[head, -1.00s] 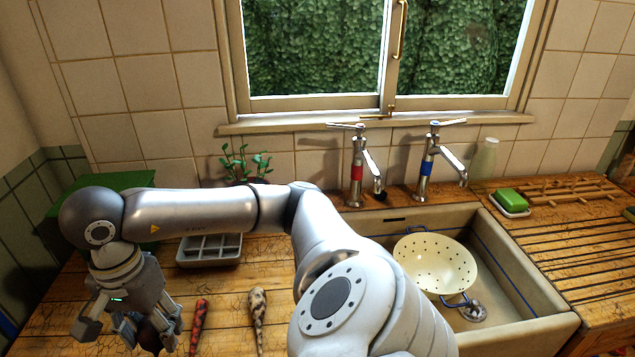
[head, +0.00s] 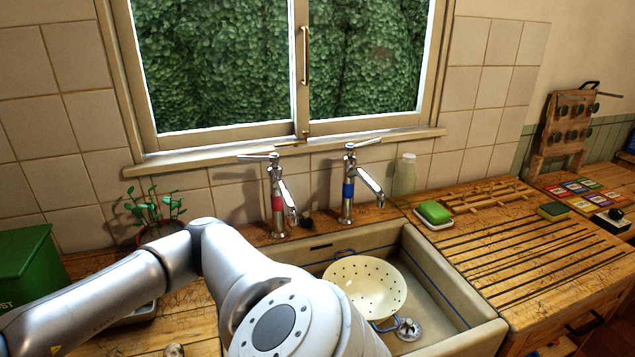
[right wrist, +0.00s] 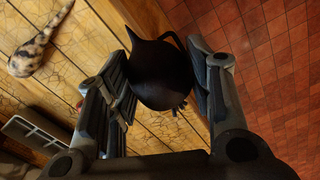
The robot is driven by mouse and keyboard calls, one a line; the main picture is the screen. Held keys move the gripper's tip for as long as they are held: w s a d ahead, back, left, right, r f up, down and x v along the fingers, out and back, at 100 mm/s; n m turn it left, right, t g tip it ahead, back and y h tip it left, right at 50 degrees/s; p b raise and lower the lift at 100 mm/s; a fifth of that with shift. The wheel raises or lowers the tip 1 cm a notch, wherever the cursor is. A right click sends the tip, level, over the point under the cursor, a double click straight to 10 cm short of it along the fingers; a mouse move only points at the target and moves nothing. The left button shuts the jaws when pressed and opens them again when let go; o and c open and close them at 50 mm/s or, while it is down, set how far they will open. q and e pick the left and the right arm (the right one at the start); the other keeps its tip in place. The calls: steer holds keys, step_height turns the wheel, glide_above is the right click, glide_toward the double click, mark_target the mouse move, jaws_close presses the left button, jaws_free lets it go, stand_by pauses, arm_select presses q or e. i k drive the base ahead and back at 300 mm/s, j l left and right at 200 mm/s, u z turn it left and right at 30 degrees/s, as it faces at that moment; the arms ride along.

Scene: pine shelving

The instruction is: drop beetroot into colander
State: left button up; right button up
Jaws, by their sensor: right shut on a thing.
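The cream colander (head: 365,287), dotted with holes, sits in the sink (head: 478,303) and looks empty. The dark, round beetroot (right wrist: 157,76) with its pointed tip shows in the right wrist view. My right gripper (right wrist: 165,70) is shut on it, with a finger on either side. The gripper and beetroot are outside the head view; only my right arm shows there, reaching left, away from the colander. My left gripper is in neither view.
Two taps, red-banded (head: 279,200) and blue-banded (head: 349,190), stand behind the sink. Green soap (head: 434,211) is right of them. A green bin (head: 28,268) stands at far left.

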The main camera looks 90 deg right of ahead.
mark_target(360, 304)
steer(key=k+l+z, duration=0.1)
steer(key=z, duration=0.25)
steer(key=k+l+z, duration=0.1)
steer(key=l+z, duration=0.3)
steer(key=j+z, duration=0.1)
steer(key=z, duration=0.95)
